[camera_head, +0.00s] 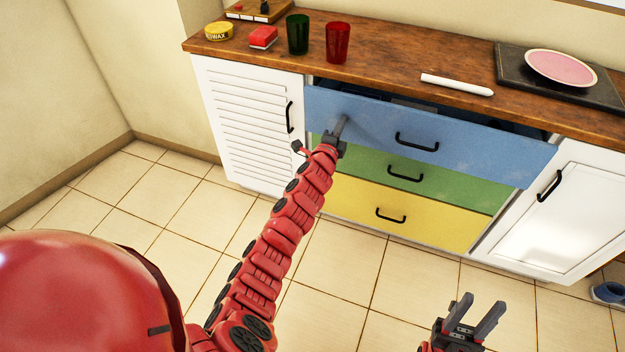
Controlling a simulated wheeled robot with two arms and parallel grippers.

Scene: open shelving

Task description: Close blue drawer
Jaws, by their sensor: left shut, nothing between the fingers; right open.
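The blue drawer (460,153) is the top one of three under the wooden counter. It stands partly pulled out, with a dark gap along its top edge. Its black handle (417,142) is in the middle of its front. My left gripper (342,125) is shut and empty, with its fingertips at the left part of the blue front; I cannot tell whether they touch it. My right gripper (474,312) is open and empty, low in the picture, in front of and apart from the drawers.
The green drawer (455,186) and yellow drawer (440,226) below look shut. White cabinet doors (245,125) flank them. The counter (400,62) holds a green cup (298,34), a red cup (338,43), a white stick (456,85) and a pink plate (561,68) on a dark board.

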